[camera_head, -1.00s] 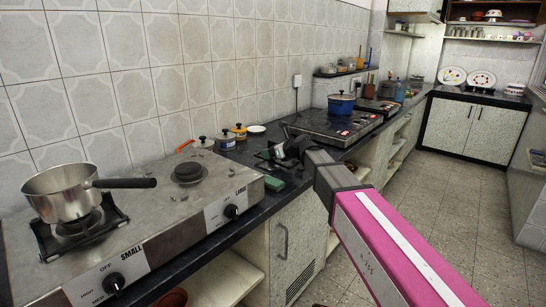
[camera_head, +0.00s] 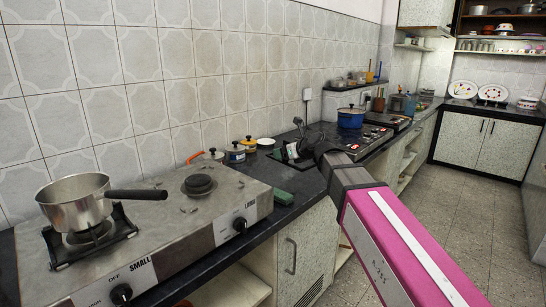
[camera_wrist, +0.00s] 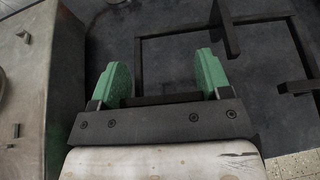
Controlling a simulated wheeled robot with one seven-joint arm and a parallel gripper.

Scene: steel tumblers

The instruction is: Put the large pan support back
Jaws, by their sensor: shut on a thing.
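My gripper (camera_head: 295,151) is over the dark counter beyond the stove's right end. In the wrist view its green fingertips (camera_wrist: 164,77) stand apart with black bars of the large pan support (camera_wrist: 231,40) between and beyond them. It is shut on this support, whose far parts run out of the wrist view. In the head view the support is small and dark against the counter. The stove (camera_head: 160,240) has a bare large burner (camera_head: 198,184) at its right. The small burner's black support (camera_head: 62,250) carries a steel saucepan (camera_head: 75,205).
Small lidded pots (camera_head: 235,153) stand behind the stove against the tiled wall. A blue pot (camera_head: 350,118) sits on a farther hob. The saucepan's black handle (camera_head: 137,195) points toward the large burner.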

